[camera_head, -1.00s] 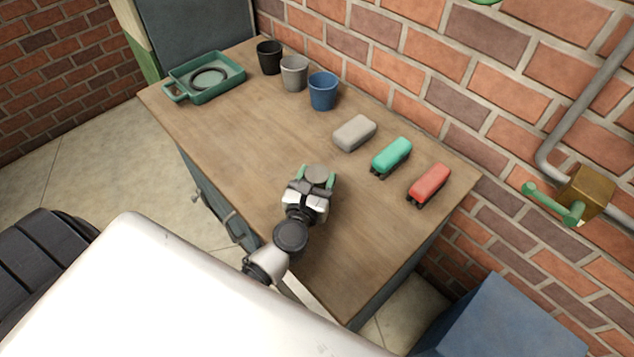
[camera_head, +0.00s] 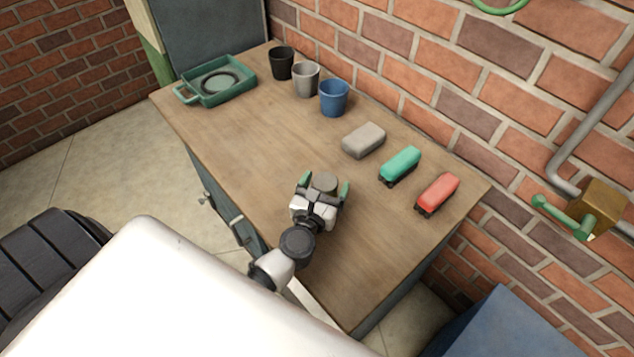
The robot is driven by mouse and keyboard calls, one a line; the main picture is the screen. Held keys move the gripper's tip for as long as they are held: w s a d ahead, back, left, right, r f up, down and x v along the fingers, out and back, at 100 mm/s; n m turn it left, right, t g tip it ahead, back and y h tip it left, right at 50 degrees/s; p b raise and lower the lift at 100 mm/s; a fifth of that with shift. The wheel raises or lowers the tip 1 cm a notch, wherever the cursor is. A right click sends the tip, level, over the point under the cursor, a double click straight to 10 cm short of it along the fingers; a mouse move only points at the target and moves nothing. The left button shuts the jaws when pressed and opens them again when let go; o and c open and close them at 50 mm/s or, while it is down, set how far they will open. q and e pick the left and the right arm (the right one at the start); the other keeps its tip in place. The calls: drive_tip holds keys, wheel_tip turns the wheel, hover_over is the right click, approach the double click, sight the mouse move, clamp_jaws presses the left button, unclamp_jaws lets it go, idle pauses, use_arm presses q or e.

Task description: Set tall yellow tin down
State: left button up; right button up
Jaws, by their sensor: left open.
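My left gripper (camera_head: 325,187) is over the near part of the wooden table (camera_head: 250,130). Its two green-padded fingers are open, one on each side of a round, dull grey-olive top that I take for the tall tin (camera_head: 324,181). A gap shows between the tin and the fingers. The tin's side is hidden by the gripper, so no yellow shows. It looks upright. I cannot see its base on the table top. My right gripper is not in view.
A green tray (camera_head: 238,93) and black (camera_head: 281,63), grey (camera_head: 306,79) and blue (camera_head: 333,98) cups stand at the back. The table's middle is clear.

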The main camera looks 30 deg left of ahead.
use_arm(q)
drive_tip(key=s+b, duration=0.1)
drive_tip(key=s, duration=0.2)
drive_tip(key=s+d+b, duration=0.1)
drive_tip(key=s, duration=0.3)
drive_tip(key=s+b, duration=0.1)
drive_tip(key=s, duration=0.3)
drive_tip(key=shift+d+f, duration=0.1)
drive_tip(key=shift+d, duration=0.25)
drive_tip(key=shift+s, duration=0.45)
